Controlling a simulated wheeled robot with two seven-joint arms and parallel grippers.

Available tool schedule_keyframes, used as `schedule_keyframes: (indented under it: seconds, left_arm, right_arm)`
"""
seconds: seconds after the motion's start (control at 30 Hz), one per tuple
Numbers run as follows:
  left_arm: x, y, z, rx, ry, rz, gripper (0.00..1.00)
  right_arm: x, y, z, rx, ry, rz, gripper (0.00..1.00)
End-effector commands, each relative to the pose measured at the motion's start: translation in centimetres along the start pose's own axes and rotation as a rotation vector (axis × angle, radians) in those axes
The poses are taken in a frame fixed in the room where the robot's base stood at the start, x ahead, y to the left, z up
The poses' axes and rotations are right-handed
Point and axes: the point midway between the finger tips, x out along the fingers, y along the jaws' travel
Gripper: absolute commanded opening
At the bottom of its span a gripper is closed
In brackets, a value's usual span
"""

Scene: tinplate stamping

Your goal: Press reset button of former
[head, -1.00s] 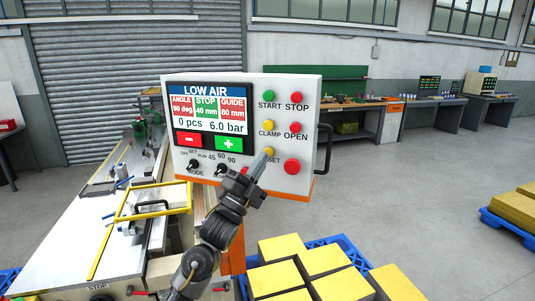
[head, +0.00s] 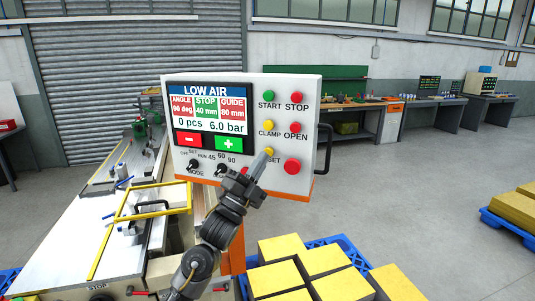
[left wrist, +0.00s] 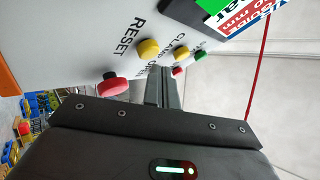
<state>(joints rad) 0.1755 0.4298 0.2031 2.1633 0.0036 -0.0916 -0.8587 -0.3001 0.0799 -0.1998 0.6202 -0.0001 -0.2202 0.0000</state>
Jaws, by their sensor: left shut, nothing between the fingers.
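The former's control panel (head: 310,110) faces me, its screen (head: 209,109) reading LOW AIR. The yellow reset button (head: 269,152) sits low on the panel, with its label partly hidden by my gripper. In the left wrist view the yellow reset button (left wrist: 148,48) shows beside the word RESET. My left gripper (head: 262,160) is shut and empty, its fingertips right at the reset button in the head view. In the left wrist view the closed fingers (left wrist: 161,72) end close to that button; I cannot tell whether they touch it. My right gripper is not in view.
A large red button (head: 292,167) is just right of the reset button, and the yellow CLAMP button (head: 268,125) is above it. A black handle (head: 325,148) stands off the panel's right side. Yellow blocks (head: 325,260) lie on a blue pallet below.

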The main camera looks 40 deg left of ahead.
Motion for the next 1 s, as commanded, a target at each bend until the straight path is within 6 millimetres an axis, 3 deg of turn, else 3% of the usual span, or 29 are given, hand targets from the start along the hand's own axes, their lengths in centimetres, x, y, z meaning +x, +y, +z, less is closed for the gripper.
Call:
schedule_keyframes:
  seconds: [1.0]
  left_arm:
    - [0.8,0.57,0.59,0.0,0.0,0.0,0.0]
  right_arm:
    - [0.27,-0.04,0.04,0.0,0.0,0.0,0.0]
